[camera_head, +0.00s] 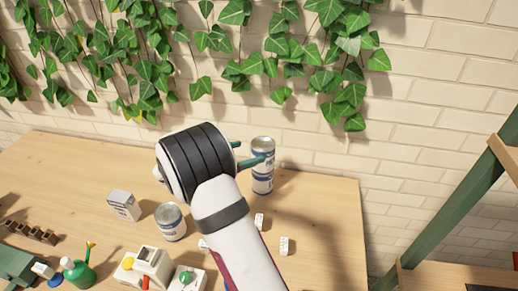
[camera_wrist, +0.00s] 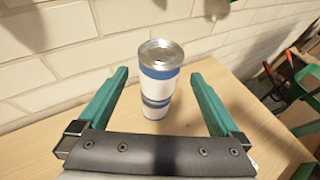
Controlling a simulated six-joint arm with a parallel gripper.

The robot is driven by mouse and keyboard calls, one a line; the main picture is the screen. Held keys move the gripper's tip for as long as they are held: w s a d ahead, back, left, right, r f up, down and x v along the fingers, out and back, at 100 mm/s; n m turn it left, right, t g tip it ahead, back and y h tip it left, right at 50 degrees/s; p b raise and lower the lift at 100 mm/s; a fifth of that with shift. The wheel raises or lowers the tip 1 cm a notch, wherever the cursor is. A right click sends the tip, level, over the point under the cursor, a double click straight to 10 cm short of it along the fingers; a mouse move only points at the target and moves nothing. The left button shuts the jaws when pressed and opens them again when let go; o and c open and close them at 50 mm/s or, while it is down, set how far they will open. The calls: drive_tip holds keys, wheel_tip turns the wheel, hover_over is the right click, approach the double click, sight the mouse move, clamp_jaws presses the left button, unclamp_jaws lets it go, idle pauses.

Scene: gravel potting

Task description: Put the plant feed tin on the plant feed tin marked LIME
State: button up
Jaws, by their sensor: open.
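Two blue-and-white tins stand one on the other at the back of the table. The upper plant feed tin (camera_head: 263,150) sits upright on the lower tin (camera_head: 262,185). In the wrist view the upper tin (camera_wrist: 159,68) shows its silver lid, and the lower tin (camera_wrist: 156,106) is partly hidden beneath it. No LIME mark is readable on either. My gripper (camera_wrist: 160,73) is open, its green fingers apart on either side of the stack, with visible gaps to the tin. In the head view my gripper (camera_head: 256,153) is beside the upper tin, and one finger overlaps it.
Another similar tin (camera_head: 171,222) stands left of my arm, beside a white box (camera_head: 124,205). Small white label blocks (camera_head: 284,246) lie near the stack. A brick wall with ivy is close behind.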

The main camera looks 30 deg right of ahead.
drive_tip(key=shift+s+a+r, duration=0.1)
drive_tip(key=shift+a+r, duration=0.1)
drive_tip(key=shift+a, duration=0.3)
drive_tip(key=s+a+r+m+g+y, duration=0.2)
drive_tip(key=s+a+m+y, duration=0.1)
drive_tip(key=s+m, duration=0.55)
drive_tip(key=s+a+r+m+g+y, duration=0.25)
drive_tip(key=s+m, duration=0.25)
drive_tip(key=s, duration=0.6)
drive_tip(key=s+a+f+m+t+y, duration=0.1)
drive_tip(key=s+a+m+y, duration=0.8)
drive_tip(key=s+a+m, duration=0.4)
drive_tip(key=s+a, duration=0.2)
drive_tip(key=a, duration=0.1)
drive_tip(key=shift+a+f, duration=0.15)
drive_tip(key=shift+f, duration=0.1)
drive_tip(key=shift+w+y, duration=0.1)
drive_tip(key=shift+y, duration=0.15)
